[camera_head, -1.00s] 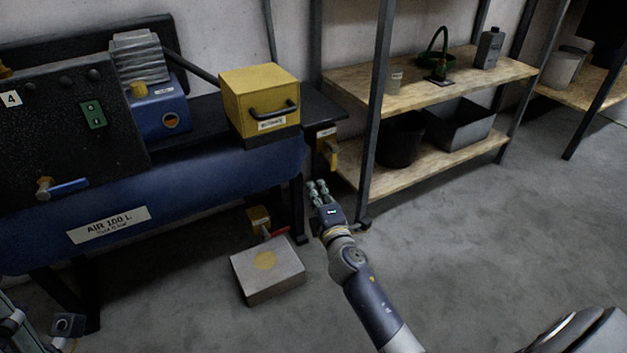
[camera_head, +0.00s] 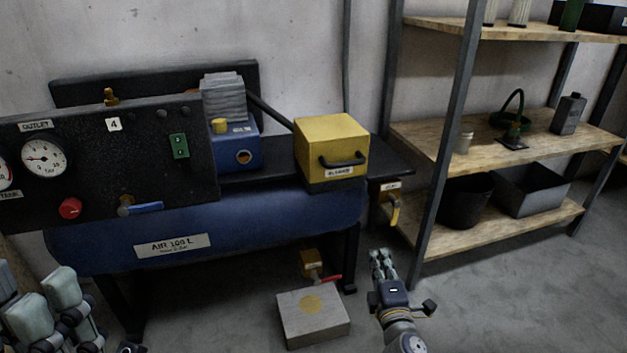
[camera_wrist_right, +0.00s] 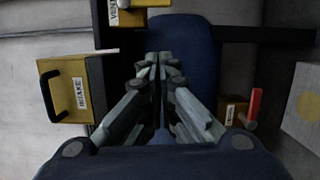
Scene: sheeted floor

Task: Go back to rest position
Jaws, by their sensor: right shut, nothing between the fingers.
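My right gripper (camera_head: 380,258) is at the lower middle right of the head view, in front of the shelf rack and right of the grey box. Its fingers are together with nothing between them; they also show closed in the right wrist view (camera_wrist_right: 160,62). My left gripper (camera_head: 62,300) is partly in view at the lower left corner of the head view. Its fingers look spread apart, and nothing is seen between them. Neither gripper visibly touches the compressor.
The blue air tank (camera_head: 270,215) carries a black gauge panel (camera_head: 85,165) and a yellow box (camera_head: 330,140) with a black handle. A grey box (camera_head: 314,318) lies on the floor beside a red-handled valve (camera_head: 328,279). A wooden shelf rack (camera_head: 440,140) stands right. Floor at right is clear.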

